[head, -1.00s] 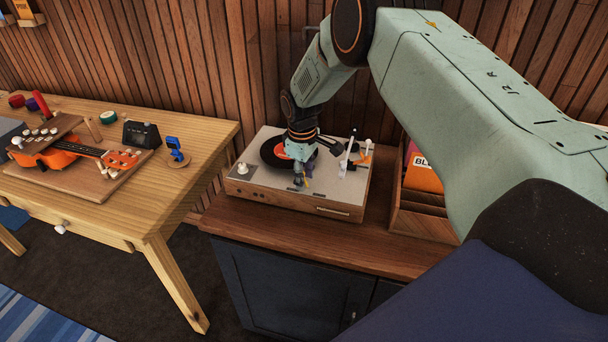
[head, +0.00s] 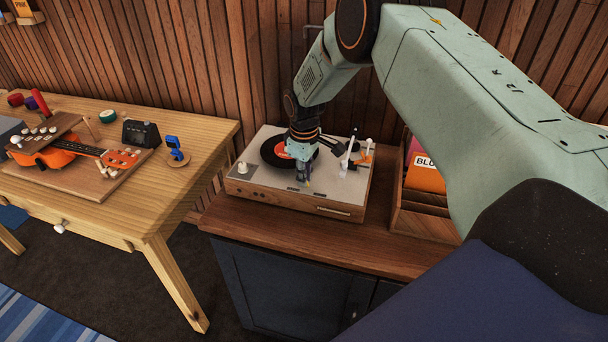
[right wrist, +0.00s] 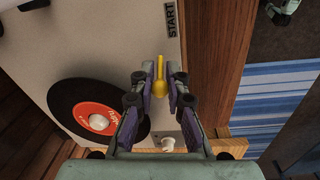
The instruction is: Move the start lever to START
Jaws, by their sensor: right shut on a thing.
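The start lever (right wrist: 159,77) is small and yellow and shows between my right fingers in the right wrist view. My right gripper (right wrist: 160,84) is shut on it, with a finger on each side. The black START label (right wrist: 171,19) is on the pale top plate, beyond the lever and apart from it. In the head view my right gripper (head: 304,180) points down at the front of the record player (head: 245,187), and its fingers mostly hide the lever.
A black record with a red-orange label (head: 272,153) lies beside my right gripper. The white tonearm (head: 347,158) stands close on the right. A record crate (head: 421,219) is further right. A wooden table with an orange ukulele (head: 62,154) is at the left.

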